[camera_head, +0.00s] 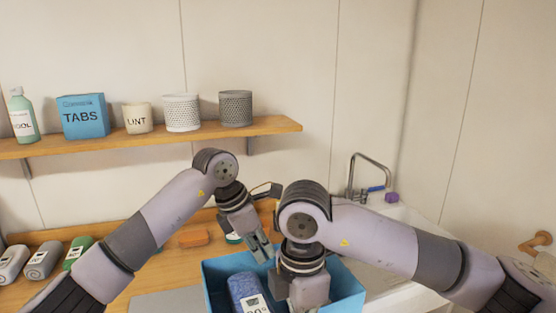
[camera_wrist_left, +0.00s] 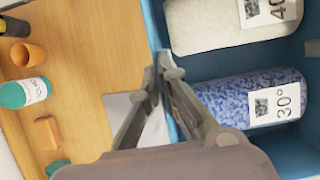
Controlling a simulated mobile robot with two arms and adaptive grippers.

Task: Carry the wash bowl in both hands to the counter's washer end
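The wash bowl (camera_head: 225,265) is a blue, box-shaped tub at the bottom centre of the head view. A blue speckled roll labelled 30° (camera_wrist_left: 250,100) and a pale roll labelled 40° (camera_wrist_left: 215,25) lie inside it. My left gripper (camera_head: 262,250) is at the bowl's back rim. In the left wrist view its fingertips (camera_wrist_left: 160,70) are close together with the blue wall between them, so it looks shut on the rim. My right gripper (camera_head: 305,292) points down over the bowl's right part. Its fingertips are not clear.
A wooden counter (camera_head: 150,275) runs left, holding several bottles and an orange block (camera_head: 194,238). A sink tap (camera_head: 368,175) and white basin (camera_head: 415,215) are at the right. A shelf (camera_head: 180,137) above carries a TABS box (camera_head: 83,117) and several pots.

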